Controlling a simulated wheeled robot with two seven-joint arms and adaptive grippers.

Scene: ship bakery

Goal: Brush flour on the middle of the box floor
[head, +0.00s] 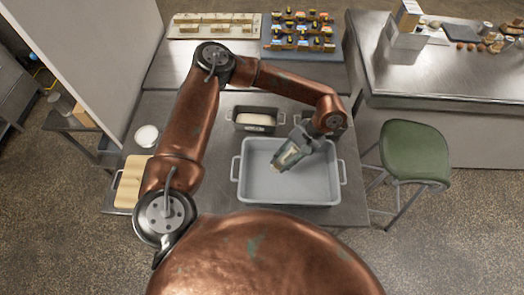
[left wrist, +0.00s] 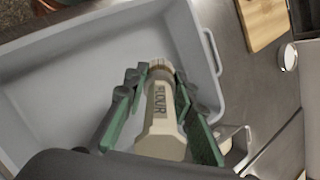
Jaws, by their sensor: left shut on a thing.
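A grey box (head: 310,190) with side handles stands on the metal table, its pale floor bare where I can see it. My left gripper (head: 288,157) reaches in from above and is shut on a cream flour container (head: 291,154) over the upper middle of the box. In the left wrist view the container (left wrist: 161,118) lies between the green fingers of the gripper (left wrist: 160,76), with the word FLOUR readable on it. The box (left wrist: 55,55) fills the left and middle of that view. No flour is clearly visible on the floor. My right gripper is not in view.
A dark loaf tin (head: 238,125) with pale dough stands right behind the box. A wooden board (head: 129,182) and a white round dish (head: 147,136) lie at the table's left. A green stool (head: 413,150) stands to the right. Trays of goods sit farther back.

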